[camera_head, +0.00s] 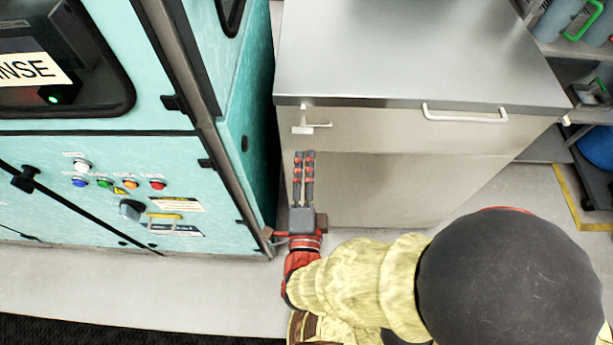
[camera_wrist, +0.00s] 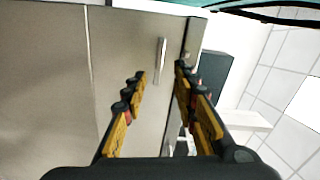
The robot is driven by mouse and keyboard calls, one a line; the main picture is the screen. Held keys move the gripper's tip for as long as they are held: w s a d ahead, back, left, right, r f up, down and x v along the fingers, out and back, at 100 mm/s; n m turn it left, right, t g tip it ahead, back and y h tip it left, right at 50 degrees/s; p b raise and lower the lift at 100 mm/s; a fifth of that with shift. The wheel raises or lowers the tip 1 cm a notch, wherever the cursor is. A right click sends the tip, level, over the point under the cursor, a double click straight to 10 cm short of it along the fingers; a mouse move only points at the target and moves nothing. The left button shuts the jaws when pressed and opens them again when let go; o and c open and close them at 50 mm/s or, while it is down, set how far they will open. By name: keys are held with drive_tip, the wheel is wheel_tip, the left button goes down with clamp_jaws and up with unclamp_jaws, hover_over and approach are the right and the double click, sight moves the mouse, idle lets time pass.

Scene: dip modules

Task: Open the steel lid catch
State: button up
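The steel lid catch (camera_head: 308,126) is a small pale T-shaped fitting at the upper left of the steel cabinet's front, just under the top edge. A pale upright bar, which looks like the catch (camera_wrist: 162,60), shows in the wrist view beyond the gap between my fingertips. My gripper (camera_head: 304,154) is below the catch in the head view, its fingers pointing toward it. The fingers are apart with nothing between them, and it also shows open in the wrist view (camera_wrist: 160,75). I see no contact with the catch.
The steel lid (camera_head: 410,50) lies flat on the steel cabinet (camera_head: 400,180), with a long pale handle (camera_head: 465,116) on its front. A teal machine (camera_head: 235,80) stands close on the left. Shelves (camera_head: 580,55) and a blue ball (camera_head: 598,147) are at the right.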

drive_tip(key=shift+s, duration=1.55)
